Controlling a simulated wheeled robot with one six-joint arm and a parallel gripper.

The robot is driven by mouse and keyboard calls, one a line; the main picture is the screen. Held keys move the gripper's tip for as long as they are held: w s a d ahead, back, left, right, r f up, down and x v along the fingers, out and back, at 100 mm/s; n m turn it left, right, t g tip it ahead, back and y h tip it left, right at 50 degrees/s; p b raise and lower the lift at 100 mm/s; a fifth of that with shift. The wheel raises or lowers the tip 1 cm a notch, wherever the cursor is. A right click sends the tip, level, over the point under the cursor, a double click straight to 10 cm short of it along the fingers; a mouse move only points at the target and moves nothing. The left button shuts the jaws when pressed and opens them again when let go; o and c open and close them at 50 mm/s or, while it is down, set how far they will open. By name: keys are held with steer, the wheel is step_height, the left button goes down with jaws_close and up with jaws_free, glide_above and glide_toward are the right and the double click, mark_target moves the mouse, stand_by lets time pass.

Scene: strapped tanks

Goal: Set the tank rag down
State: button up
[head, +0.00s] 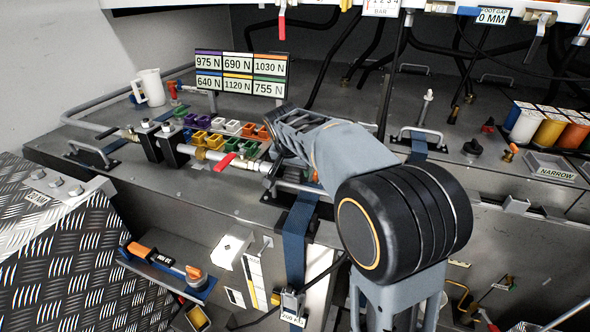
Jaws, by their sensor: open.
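I cannot make out the tank rag in the head view; no cloth shows clearly. My arm reaches in from the lower right, and its grey link and large black joint cover part of the bench. My gripper (284,128) is at the arm's far end, above the bench near the coloured blocks. It is open, and I see nothing held in it, though its fingertips are partly hidden. A blue strap (298,240) hangs over the bench's front edge below it, down to a buckle (291,305).
Coloured blocks (215,125) and a pipe with a red-handled valve (226,162) lie left of my gripper. Force placards (240,75) stand behind. A white jug (149,88) is at the far left. Colored cups (548,128) stand at right. A grab handle (421,134) rises behind my arm.

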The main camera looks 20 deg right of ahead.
steer(key=shift+f, duration=0.2)
steer(key=shift+c, duration=0.5)
steer(key=c, duration=0.7)
steer(key=shift+o, duration=0.2)
steer(key=shift+r, duration=0.1)
